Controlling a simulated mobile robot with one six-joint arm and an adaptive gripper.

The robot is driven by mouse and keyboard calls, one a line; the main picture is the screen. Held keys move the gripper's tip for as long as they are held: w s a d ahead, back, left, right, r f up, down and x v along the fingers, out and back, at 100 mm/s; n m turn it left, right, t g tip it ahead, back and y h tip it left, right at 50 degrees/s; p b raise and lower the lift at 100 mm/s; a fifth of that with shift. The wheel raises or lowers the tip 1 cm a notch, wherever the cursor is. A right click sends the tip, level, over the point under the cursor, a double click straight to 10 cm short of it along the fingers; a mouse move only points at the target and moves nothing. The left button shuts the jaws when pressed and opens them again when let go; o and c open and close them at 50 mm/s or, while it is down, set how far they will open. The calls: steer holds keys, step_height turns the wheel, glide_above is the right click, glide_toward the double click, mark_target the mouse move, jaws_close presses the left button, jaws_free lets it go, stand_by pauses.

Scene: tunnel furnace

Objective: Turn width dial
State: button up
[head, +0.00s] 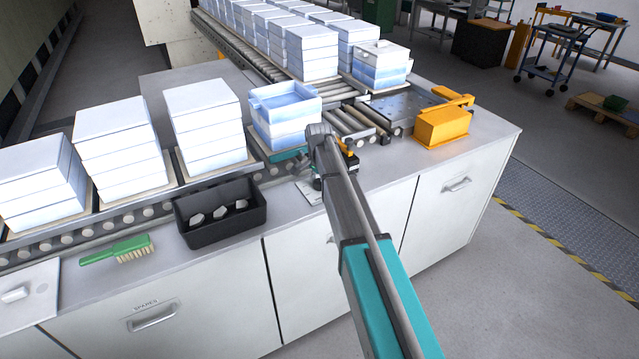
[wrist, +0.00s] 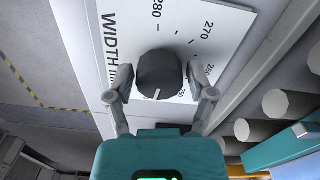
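The width dial (wrist: 160,74) is a dark round knob on a white scale plate (wrist: 122,16) lettered WIDTH, with numbers such as 280, 270 and 260. Its white pointer mark faces the bottom of the wrist view, toward my gripper. My gripper (wrist: 161,84) is open, with one finger on each side of the knob. Narrow gaps seem to show beside it; I cannot tell whether either finger touches. In the head view my arm hides the dial, and only part of the scale plate (head: 309,194) shows on the counter.
A roller conveyor (head: 108,217) with stacks of white-blue trays (head: 285,112) runs just behind. A black bin (head: 222,228) of pale pieces and a green brush (head: 118,250) lie to the left. An orange block (head: 442,126) stands to the right. Rollers (wrist: 262,115) are close at the wrist view's right.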

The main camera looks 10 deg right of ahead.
steer(key=c, duration=0.6)
steer(key=shift+c, duration=0.2)
steer(key=shift+n, duration=0.3)
steer(key=n, duration=0.8)
steer(key=shift+s+d+n, duration=0.1)
steer(key=shift+n, duration=0.2)
steer(key=n, duration=0.4)
steer(key=shift+n, duration=0.3)
steer(key=n, duration=0.5)
steer(key=shift+d, duration=0.15)
